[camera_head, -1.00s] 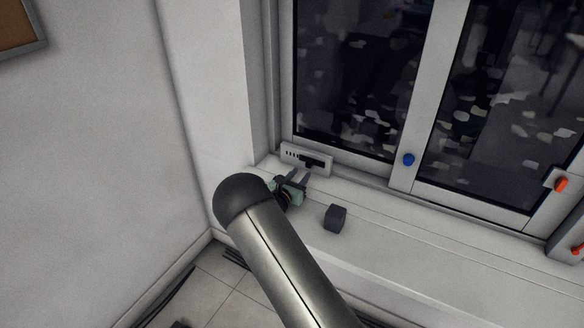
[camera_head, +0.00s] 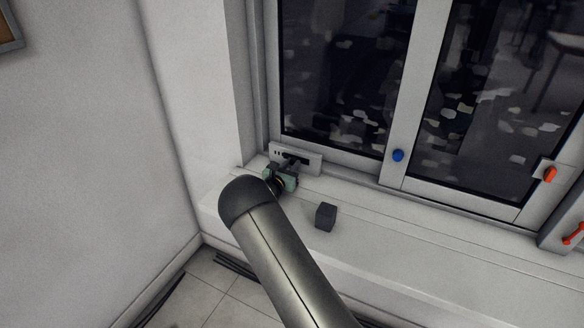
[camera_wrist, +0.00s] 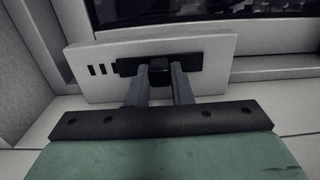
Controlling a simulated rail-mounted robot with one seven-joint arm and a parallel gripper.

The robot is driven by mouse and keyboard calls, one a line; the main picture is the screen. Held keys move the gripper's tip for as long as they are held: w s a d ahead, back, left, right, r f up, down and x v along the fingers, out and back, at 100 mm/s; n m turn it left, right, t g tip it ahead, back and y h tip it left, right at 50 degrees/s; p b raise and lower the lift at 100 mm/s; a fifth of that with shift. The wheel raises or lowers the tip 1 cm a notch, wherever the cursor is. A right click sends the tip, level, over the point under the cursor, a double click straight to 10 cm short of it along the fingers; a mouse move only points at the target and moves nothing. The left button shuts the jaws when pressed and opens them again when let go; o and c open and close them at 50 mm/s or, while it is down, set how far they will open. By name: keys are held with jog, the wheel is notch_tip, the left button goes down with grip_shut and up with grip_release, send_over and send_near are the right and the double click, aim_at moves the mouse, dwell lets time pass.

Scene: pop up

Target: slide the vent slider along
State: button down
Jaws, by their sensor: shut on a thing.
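The vent (camera_head: 311,161) is a pale plate at the lower left corner of the window frame, with dark slots at its left end. It also shows in the wrist view (camera_wrist: 85,88). The vent slider (camera_wrist: 188,63) is a black bar on this plate with a raised block-like knob (camera_wrist: 158,72). My gripper (camera_wrist: 160,75) is shut on the knob, one finger on each side. In the head view my gripper (camera_head: 289,166) reaches the vent and partly hides the slider.
A dark cube (camera_head: 326,216) stands on the white sill (camera_head: 400,232), right of my gripper. A blue knob (camera_head: 398,155) is on the window's middle frame. Red handles (camera_head: 550,174) are at the right. A wall closes in on the left.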

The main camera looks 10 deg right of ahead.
jog(key=shift+w+a+b, duration=0.45)
jog(key=shift+w+a, duration=0.15)
jog(key=shift+a, duration=0.35)
jog(key=shift+w+a+b, duration=0.4)
jog(key=shift+w+a, duration=0.15)
jog(key=shift+a, duration=0.35)
jog(key=c, duration=1.2)
grip_release()
jog(key=shift+r, duration=0.1)
jog(key=p+v, duration=0.1)
jog(key=v, duration=1.6)
jog(key=shift+s, duration=0.2)
jog(key=s+d+r+m+g+p, duration=0.8)
jog(key=s+d+r+m+g, duration=0.4)
jog(key=s+d+r+m, duration=0.45)
jog(key=s+a+r+m+g+y+p, duration=0.1)
jog(key=s+r+m+y+p, duration=0.3)
jog(key=s, duration=0.8)
jog(key=s+a+r+m+g+y+p, duration=0.1)
jog(key=s+r+m+y+p, duration=0.3)
jog(key=s, duration=0.8)
notch_tip(320, 180, up, 3)
jog(key=m+y, duration=0.2)
jog(key=m, duration=0.2)
jog(key=shift+s+a+y+p, duration=0.15)
jog(key=shift+s+y+p, duration=0.2)
jog(key=shift+y+p, duration=0.05)
